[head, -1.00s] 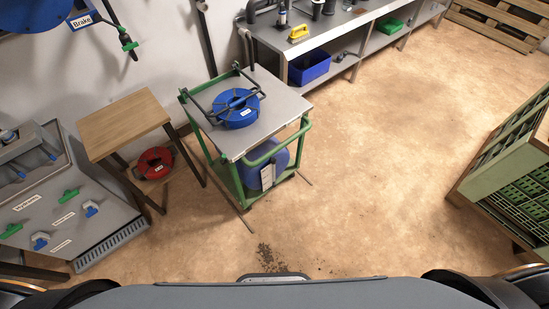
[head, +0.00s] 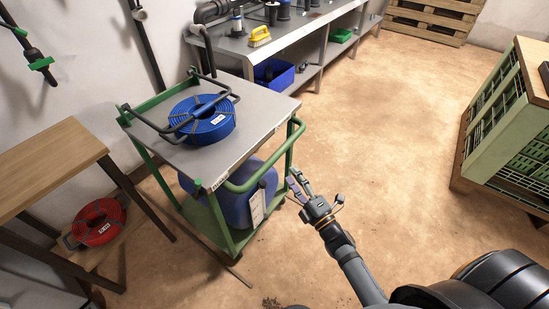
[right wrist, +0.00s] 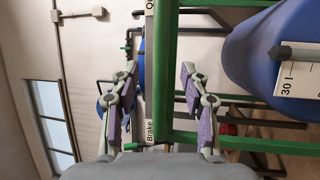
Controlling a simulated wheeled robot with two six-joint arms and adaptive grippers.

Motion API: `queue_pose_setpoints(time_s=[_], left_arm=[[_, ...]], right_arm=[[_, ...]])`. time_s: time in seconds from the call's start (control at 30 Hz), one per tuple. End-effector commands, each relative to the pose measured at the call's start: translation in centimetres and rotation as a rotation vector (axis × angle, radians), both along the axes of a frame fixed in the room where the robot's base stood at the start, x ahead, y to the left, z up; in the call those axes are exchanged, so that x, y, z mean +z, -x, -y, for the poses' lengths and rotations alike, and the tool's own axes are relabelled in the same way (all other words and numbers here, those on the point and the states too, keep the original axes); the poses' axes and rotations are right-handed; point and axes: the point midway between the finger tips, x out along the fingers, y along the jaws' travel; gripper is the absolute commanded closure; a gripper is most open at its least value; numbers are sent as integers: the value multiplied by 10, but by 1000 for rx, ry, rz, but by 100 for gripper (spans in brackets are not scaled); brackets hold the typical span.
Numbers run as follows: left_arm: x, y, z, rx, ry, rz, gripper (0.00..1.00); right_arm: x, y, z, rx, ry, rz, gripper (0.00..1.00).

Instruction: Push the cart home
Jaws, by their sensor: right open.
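The cart (head: 262,103) has a green frame and a grey top. Its curved green push handle (head: 262,170) is on the near right side. A blue hose coil (head: 203,122) lies on top, and a blue canister (head: 236,200) stands on the lower shelf. My right gripper (head: 297,184) is open and empty, just right of the handle and apart from it. In the right wrist view my right gripper (right wrist: 156,85) has its fingers spread. A green bar of the cart (right wrist: 165,60) shows between them, with a label reading "Brake" beside it. My left gripper is not in view.
A wooden table (head: 45,165) stands left of the cart, with a red hose coil (head: 98,222) low beside it. A grey workbench (head: 290,30) runs behind. A green crate (head: 495,120) on a pallet stands at right. The floor between is clear.

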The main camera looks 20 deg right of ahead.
Motion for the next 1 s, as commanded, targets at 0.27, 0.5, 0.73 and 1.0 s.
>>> queue_pose_setpoints(time_s=[0.27,0.5,0.73,1.0], left_arm=[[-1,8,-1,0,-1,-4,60],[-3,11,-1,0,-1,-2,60],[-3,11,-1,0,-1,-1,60],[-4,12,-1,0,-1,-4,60]], right_arm=[[13,-54,-14,-2,-5,1,54],[17,-88,-23,-2,-4,-1,54],[17,-94,-25,-2,-5,-4,54],[17,-93,-25,-2,-4,-3,75]])
